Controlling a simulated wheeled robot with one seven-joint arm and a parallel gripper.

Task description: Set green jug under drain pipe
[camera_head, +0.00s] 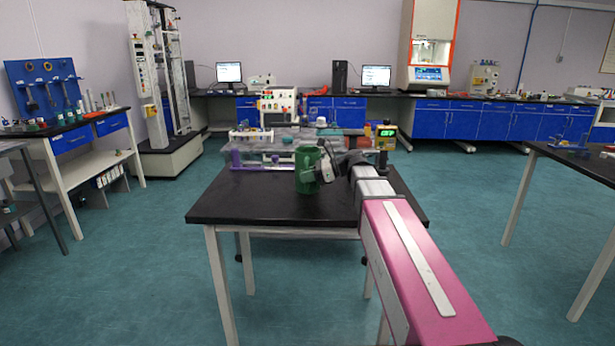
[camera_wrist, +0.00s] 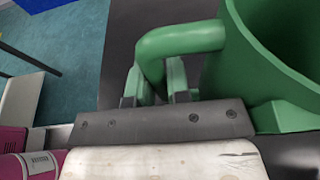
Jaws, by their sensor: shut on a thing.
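The green jug (camera_head: 306,170) is upright over the black table (camera_head: 250,203) in the middle of the head view. I cannot tell whether its base touches the tabletop. In the wrist view the jug (camera_wrist: 270,40) fills the upper right, with its handle toward the left. My gripper (camera_wrist: 163,78) is shut on the jug's handle (camera_wrist: 180,40). In the head view my gripper (camera_head: 326,171) is at the jug's right side, partly hidden by my wrist. I cannot make out the drain pipe clearly in either view.
An apparatus on purple supports (camera_head: 236,158) stands behind the jug, with a green-lit display box (camera_head: 385,137) at its right. The table's front left is bare. A side bench (camera_head: 570,165) stands at the right, with open floor between.

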